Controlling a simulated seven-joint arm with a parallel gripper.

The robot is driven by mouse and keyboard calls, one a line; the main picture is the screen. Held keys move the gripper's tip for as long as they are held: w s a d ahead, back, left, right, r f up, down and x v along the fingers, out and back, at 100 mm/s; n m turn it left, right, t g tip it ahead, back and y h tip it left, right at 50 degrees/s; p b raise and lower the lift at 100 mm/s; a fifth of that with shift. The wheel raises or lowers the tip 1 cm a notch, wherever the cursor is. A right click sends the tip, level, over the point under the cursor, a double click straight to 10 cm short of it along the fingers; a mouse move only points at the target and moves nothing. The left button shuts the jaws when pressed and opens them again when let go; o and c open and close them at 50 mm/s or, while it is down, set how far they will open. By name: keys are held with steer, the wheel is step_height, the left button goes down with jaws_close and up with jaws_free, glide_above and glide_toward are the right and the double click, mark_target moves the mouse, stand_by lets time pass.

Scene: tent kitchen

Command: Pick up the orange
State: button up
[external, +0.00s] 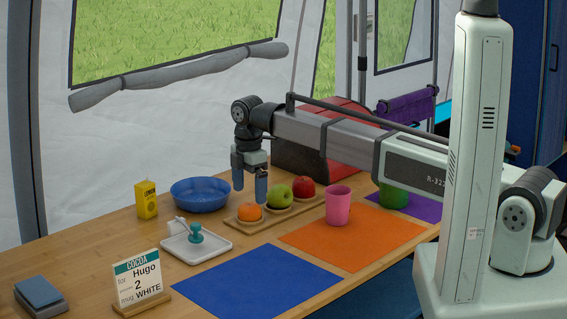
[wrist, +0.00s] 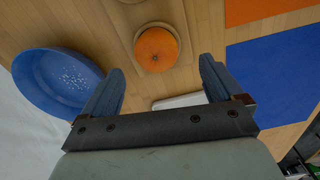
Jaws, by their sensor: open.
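The orange (external: 249,212) sits at the near left end of a wooden board (external: 277,218), beside a green apple and a red apple. In the wrist view the orange (wrist: 156,49) lies ahead of the fingertips, between their lines. My gripper (external: 250,192) is open and empty, pointing down above the orange end of the board. In the wrist view its two blue fingers stand wide apart, with clear space between the fingertips (wrist: 162,77) and no contact with the orange.
The green apple (external: 279,195) and red apple (external: 303,187) share the board. A blue bowl (external: 200,195) stands left of it. A white tray (external: 196,246) with a teal-handled tool, a pink cup (external: 338,206), a lemon carton (external: 147,199) and a cocoa sign (external: 140,280) stand around.

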mark_target(249, 204)
steer(key=shift+w+f, duration=0.15)
steer(key=shift+f, duration=1.25)
steer(key=shift+w+f, duration=0.1)
steer(key=shift+f, duration=1.25)
steer(key=shift+c, duration=0.2)
steer(key=c, duration=1.1)
steer(key=shift+c, duration=0.2)
